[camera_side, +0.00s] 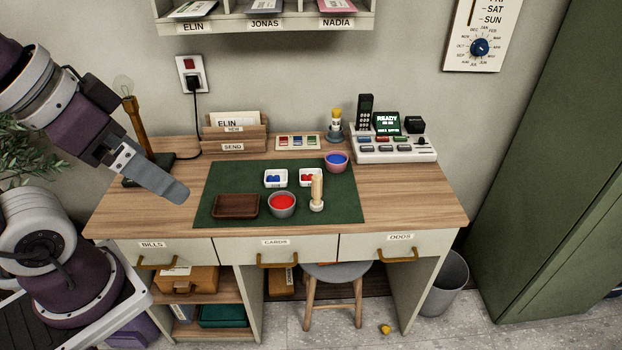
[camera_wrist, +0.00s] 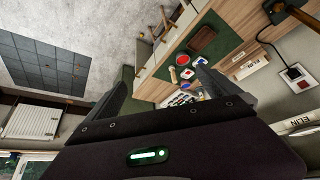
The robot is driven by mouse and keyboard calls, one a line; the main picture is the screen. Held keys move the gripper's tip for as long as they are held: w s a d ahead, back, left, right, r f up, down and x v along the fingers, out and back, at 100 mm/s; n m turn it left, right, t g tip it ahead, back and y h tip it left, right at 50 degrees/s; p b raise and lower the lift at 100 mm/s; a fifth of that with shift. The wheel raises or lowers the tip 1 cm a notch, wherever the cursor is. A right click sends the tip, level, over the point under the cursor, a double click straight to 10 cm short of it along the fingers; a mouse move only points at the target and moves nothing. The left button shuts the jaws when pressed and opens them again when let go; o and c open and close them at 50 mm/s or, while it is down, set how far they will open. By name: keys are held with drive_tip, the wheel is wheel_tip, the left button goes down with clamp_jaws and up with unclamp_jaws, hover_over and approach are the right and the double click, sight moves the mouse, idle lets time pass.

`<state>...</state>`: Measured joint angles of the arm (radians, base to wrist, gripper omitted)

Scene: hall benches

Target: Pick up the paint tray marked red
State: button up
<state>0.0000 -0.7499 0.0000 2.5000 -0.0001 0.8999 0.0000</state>
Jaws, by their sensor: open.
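Two small white paint trays stand on the green mat (camera_side: 226,178) in the side view. The one holding red (camera_side: 304,178) is on the right, just behind a wooden-handled stamp (camera_side: 317,191). The other, holding blue (camera_side: 275,179), is to its left. Any marks on them are too small to read. My gripper (camera_side: 178,193) is open and empty, raised over the left part of the desk, well left of the trays. Its two fingers (camera_wrist: 165,88) frame the lower part of the wrist view, with the mat objects small and distant beyond them.
A grey bowl of red (camera_side: 282,205) and a brown tray (camera_side: 236,206) are in front. A pink bowl of blue (camera_side: 337,162) is behind right. A lamp (camera_side: 133,125) and a letter rack (camera_side: 235,138) stand back left; a device console (camera_side: 393,150) stands back right. Shelves hang above.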

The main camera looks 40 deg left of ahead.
drive_tip(key=c, duration=0.4)
drive_tip(key=shift+c, duration=0.2)
drive_tip(key=w+d+n+g+h, duration=0.2)
drive_tip(key=w+d+n, duration=0.15)
drive_tip(key=w, duration=0.65)
drive_tip(key=n+t+h, duration=0.5)
drive_tip(key=n+h, duration=0.2)
drive_tip(key=n, duration=1.7)
hover_over(306, 179)
drive_tip(key=s+a, duration=0.4)
drive_tip(key=shift+m, duration=0.25)
wheel_tip(306, 179, down, 31)
drive_tip(key=shift+w+a+r, duration=0.1)
drive_tip(key=shift+a, duration=0.05)
drive_tip(key=x, duration=0.7)
drive_tip(key=shift+s+f, duration=0.3)
drive_tip(key=shift+f, duration=0.1)
